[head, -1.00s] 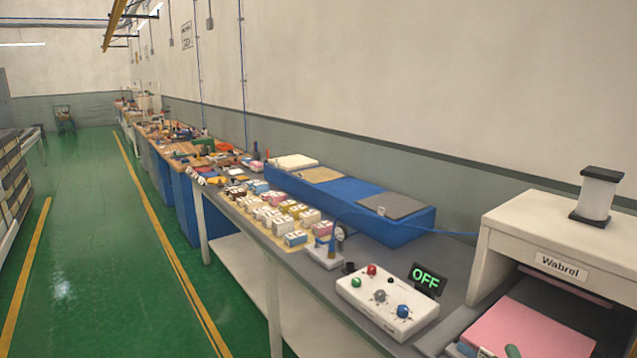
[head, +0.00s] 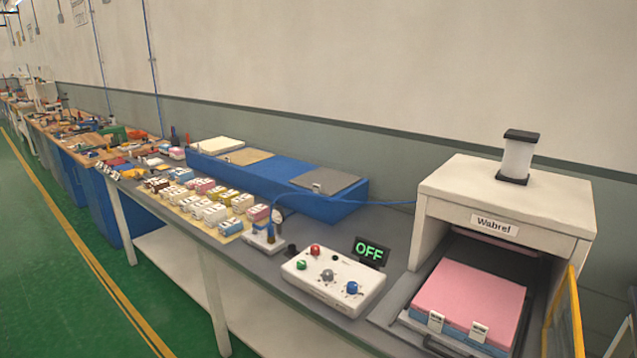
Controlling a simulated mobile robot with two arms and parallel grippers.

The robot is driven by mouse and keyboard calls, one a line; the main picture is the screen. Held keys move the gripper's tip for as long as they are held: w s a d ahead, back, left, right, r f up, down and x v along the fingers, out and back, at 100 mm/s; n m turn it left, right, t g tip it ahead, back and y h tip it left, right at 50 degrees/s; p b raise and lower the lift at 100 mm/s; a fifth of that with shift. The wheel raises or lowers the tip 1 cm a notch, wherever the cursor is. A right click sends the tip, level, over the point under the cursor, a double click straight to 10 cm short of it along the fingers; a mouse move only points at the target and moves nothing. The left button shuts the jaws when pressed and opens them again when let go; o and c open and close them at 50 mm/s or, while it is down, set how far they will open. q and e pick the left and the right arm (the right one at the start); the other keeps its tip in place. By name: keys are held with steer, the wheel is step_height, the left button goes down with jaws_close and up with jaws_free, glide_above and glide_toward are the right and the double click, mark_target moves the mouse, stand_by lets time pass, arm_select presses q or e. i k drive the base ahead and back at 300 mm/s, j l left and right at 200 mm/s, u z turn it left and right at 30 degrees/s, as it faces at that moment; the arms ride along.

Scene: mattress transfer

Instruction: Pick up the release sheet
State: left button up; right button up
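Neither of my grippers is in the head view. No thing is labelled as the release sheet. Three flat pads or sheets lie in a row on a long blue block on the bench: a cream one (head: 217,145) at the far end, a tan one (head: 246,157) in the middle and a grey one (head: 331,181) at the near end. I cannot tell which of them, if any, is the release sheet. A small white tag or clip sits on the grey one's front edge. A pink slab (head: 470,303) on a blue layer lies in the open press, with two white clips at its front.
The white Wabrel press (head: 455,197) stands at the right, a yellow frame (head: 567,325) beside it. Several small blocks (head: 209,212) stand farther left. The green floor (head: 40,300) is clear.

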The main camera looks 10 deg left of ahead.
mark_target(247, 157)
steer(key=i+j+z, duration=0.25)
steer(key=j, duration=0.5)
steer(key=i+j+z, duration=0.25)
steer(key=j, duration=0.5)
steer(key=i+j+z, duration=0.1)
steer(key=j+z, duration=0.15)
steer(key=j, duration=0.5)
steer(key=j+z, duration=0.25)
steer(key=j, duration=0.6)
steer(key=i, duration=0.05)
